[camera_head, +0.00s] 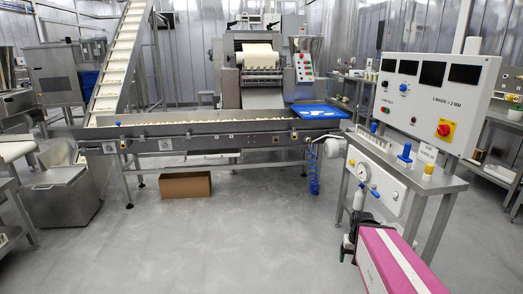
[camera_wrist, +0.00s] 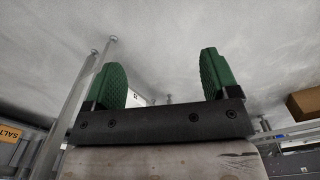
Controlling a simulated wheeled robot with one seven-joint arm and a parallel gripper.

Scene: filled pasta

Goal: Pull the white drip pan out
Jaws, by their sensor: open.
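I cannot clearly pick out a white drip pan. A pale, flat piece (camera_head: 212,156) shows low under the conveyor in the head view, but it is too small to tell whether it is the pan. My gripper (camera_wrist: 163,65) is open in the wrist view, its two green ribbed fingers wide apart with nothing between them. In the head view my gripper (camera_head: 348,246) is a small dark shape beside my pink arm, low at the right, in front of the control stand and well away from the conveyor.
The long conveyor (camera_head: 200,130) crosses the middle, with a blue tray (camera_head: 320,112) at its right end. A cardboard box (camera_head: 186,185) stands on the floor below. The control stand (camera_head: 400,168) is at the right, a metal bin (camera_head: 62,198) at the left. The floor between is clear.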

